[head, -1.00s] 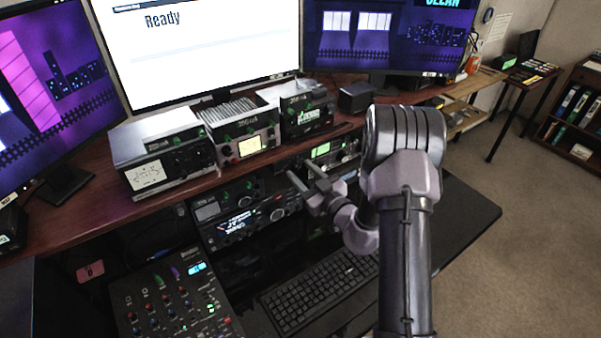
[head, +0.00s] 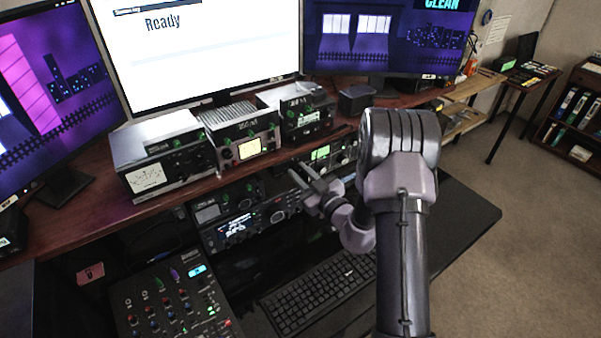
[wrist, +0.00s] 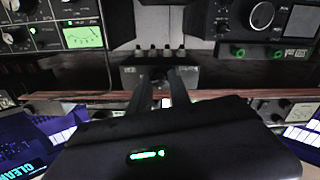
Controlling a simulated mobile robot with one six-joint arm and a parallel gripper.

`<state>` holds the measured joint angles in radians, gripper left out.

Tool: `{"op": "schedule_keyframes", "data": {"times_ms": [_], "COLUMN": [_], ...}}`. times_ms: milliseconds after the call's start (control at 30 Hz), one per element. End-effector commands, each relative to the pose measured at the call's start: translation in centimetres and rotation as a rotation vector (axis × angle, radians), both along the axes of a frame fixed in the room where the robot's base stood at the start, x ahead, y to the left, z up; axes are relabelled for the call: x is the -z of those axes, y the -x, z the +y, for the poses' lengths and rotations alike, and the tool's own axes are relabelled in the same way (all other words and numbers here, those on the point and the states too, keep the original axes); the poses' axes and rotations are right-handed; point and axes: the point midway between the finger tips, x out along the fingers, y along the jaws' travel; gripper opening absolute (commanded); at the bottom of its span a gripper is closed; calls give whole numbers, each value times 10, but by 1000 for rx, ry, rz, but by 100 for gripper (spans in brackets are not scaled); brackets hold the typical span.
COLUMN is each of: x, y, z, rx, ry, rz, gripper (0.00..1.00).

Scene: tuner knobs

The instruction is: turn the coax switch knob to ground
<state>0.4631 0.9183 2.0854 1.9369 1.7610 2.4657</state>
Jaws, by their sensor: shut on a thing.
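The coax switch (wrist: 132,75) is a small dark box with several connectors along one edge, in the middle of the wrist view. My gripper (wrist: 163,80) has its two dark fingers against the front of this box, one on each side of the knob. The gripper is shut on the knob, which is mostly hidden between the fingers, so its pointer and position cannot be read. In the head view my gripper (head: 300,169) reaches under the front edge of the wooden shelf. The switch is too dark to make out there.
A keyboard (head: 320,290) and a mixer (head: 168,305) lie in front. The floor at right is clear.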

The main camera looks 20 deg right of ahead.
Motion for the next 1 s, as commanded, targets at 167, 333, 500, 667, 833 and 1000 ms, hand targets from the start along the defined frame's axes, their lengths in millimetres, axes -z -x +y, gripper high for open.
{"op": "schedule_keyframes", "data": {"times_ms": [167,333,500,667,833,1000], "x": [-2,-2,-1,0,1,1], "y": [0,0,1,1,1,1], "z": [0,1,1,2,2,2], "rx": [0,0,-1,-2,-2,-1], "ry": [94,238,398,548,706,865], "rz": [-17,-44,-76,-105,-136,-168], "gripper": [0,0,0,0,0,0]}}
